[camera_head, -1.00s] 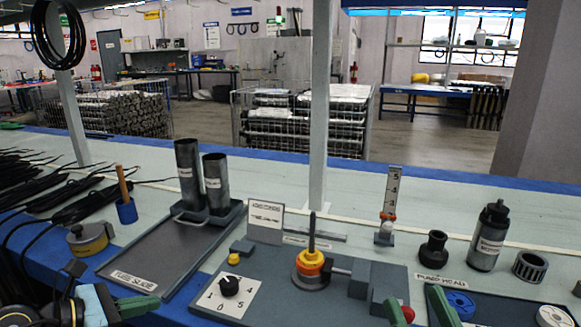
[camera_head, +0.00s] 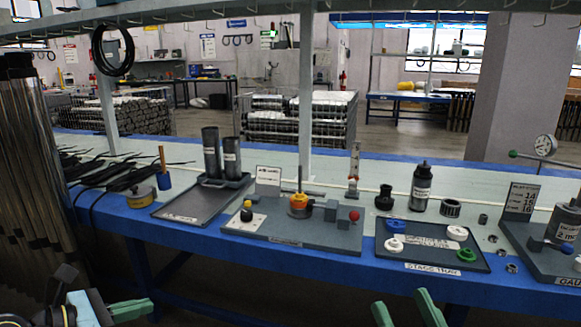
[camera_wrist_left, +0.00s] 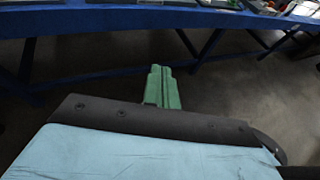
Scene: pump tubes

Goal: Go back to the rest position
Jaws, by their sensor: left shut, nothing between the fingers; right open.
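My left gripper (camera_head: 130,311) shows at the lower left of the head view, with green fingers together and nothing between them. It also shows in the left wrist view (camera_wrist_left: 161,88), over the dark floor in front of the bench's blue edge. My right gripper (camera_head: 410,310) is at the bottom of the head view, its two green fingers apart and empty. Both grippers are in front of the bench (camera_head: 180,225), clear of everything on it. Most of both arms is out of view.
On the bench stand the tube tray (camera_head: 185,212) with two dark tubes, a fixture board (camera_head: 335,238) with an orange-collared part, a parts tray (camera_head: 400,257) and a gauge station (camera_head: 545,265). Dark long pieces (camera_head: 30,170) stand at the far left. Floor before the bench is clear.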

